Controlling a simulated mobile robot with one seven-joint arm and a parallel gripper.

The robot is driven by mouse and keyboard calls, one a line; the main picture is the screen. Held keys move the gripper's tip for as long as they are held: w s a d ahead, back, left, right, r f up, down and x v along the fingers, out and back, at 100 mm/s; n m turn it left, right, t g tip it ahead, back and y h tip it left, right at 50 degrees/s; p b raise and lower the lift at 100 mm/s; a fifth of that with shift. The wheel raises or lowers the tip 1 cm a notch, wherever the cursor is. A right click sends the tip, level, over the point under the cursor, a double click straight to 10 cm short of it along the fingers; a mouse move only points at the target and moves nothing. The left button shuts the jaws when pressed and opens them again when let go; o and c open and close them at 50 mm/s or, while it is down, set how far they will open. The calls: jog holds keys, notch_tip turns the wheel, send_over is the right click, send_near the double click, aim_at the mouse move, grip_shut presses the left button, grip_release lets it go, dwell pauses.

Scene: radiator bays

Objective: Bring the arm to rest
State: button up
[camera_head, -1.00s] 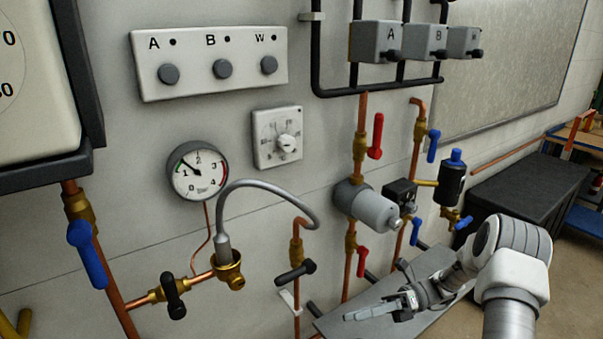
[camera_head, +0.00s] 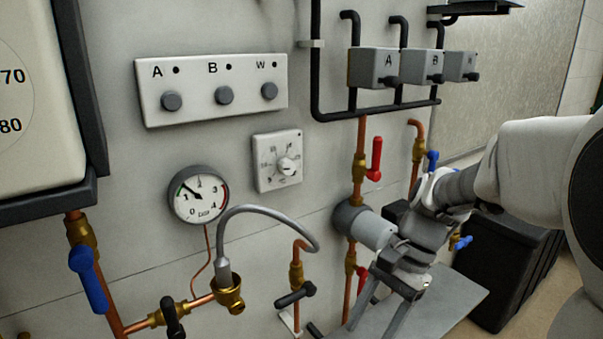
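My gripper (camera_head: 381,310) hangs at the lower right of the head view, below and in front of the grey pump cylinder (camera_head: 374,231). Its two fingers point down and stand apart, with nothing seen between them. My white and grey arm reaches in from the right edge and bends down to the gripper. The gripper overlaps a grey shelf plate (camera_head: 455,304) in the picture; I cannot tell how far above it is.
A red-handled valve (camera_head: 375,158) and copper pipes stand close to my gripper. A black box (camera_head: 510,270) is behind my arm. A pressure gauge (camera_head: 198,194), a dial thermostat (camera_head: 277,161) and a button panel (camera_head: 211,90) are on the wall to the left.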

jog(key=s+d+r+n+t+h+p, duration=0.1)
jog(key=s+d+r+n+t+h, duration=0.2)
jog(key=s+r+n+t, duration=0.4)
jog(key=s+n+t+h, duration=0.1)
jog(key=n, duration=0.2)
jog(key=shift+s+r+h, duration=0.15)
jog(key=shift+r+h, duration=0.15)
jog(key=shift+o, duration=0.2)
jog(key=shift+d, duration=0.1)
dwell(0.9)
